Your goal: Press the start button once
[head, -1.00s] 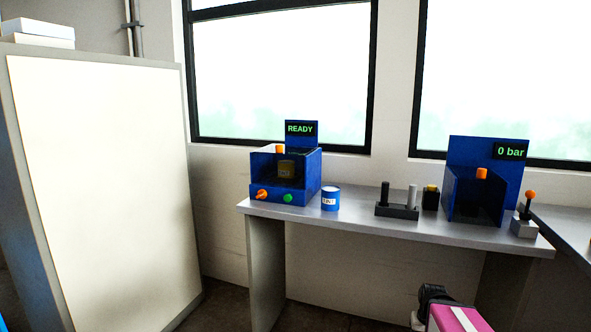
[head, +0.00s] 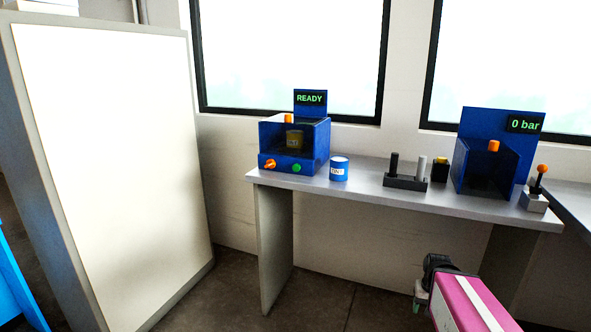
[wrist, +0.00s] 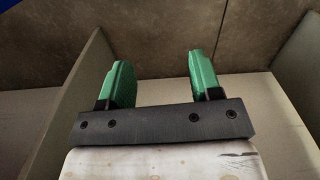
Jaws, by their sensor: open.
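A blue machine (head: 320,140) with a READY display (head: 310,99) stands at the left end of the bench. On its front are a green button (head: 297,168) and an orange knob (head: 270,164). Neither is labelled in a way I can read. A tin marked TINT is inside it, behind a dark cover. My gripper (wrist: 156,82) is open and empty in the wrist view, with two green fingers apart. In the head view my gripper (head: 418,301) is low at the right, in front of the bench and well away from the machine.
A blue TINT can (head: 339,170) stands right of the machine. Further right are a two-post stand (head: 405,184), a blue chamber reading 0 bar (head: 487,165) and an orange-topped lever (head: 537,190). A tall cabinet (head: 115,170) stands left. Floor before the bench is clear.

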